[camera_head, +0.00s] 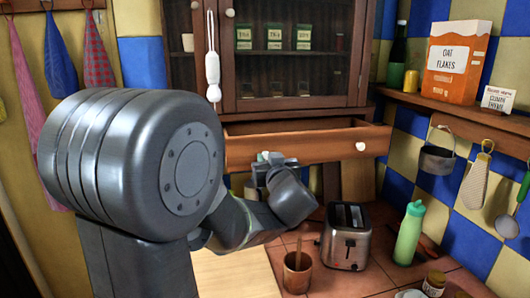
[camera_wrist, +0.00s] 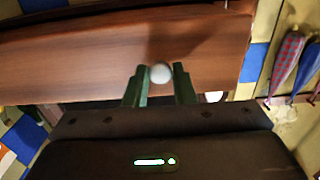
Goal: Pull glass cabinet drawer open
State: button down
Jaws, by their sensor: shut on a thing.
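The glass cabinet (camera_head: 290,50) stands at the back in the head view, its glass doors above a wooden drawer (camera_head: 318,146). The drawer stands out from the cabinet body, and part of its inside shows over the front panel. One white knob (camera_head: 360,146) is free at the right of the drawer front. My gripper (camera_head: 263,158) is at the left part of the front, partly hidden by my arm. In the wrist view, its green fingers are shut on a white knob (camera_wrist: 160,73) on the drawer front (camera_wrist: 110,50).
Below the drawer, a toaster (camera_head: 346,236), a green bottle (camera_head: 409,233) and a brown cup (camera_head: 297,272) stand on the counter. A shelf (camera_head: 460,120) with an oat flakes box (camera_head: 457,62) is at the right. A white object (camera_head: 212,68) hangs by the cabinet door.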

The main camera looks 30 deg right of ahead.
jog(key=shift+v, duration=1.2)
jog(key=c, duration=1.2)
grip_release()
jog(key=shift+c, duration=0.2)
jog(key=b+v, duration=0.1)
jog(key=v, duration=1.3)
jog(key=shift+w+d, duration=0.1)
jog(key=shift+d, duration=0.05)
jog(key=p+x, duration=0.1)
jog(key=x, duration=1.2)
jog(key=shift+w, duration=0.35)
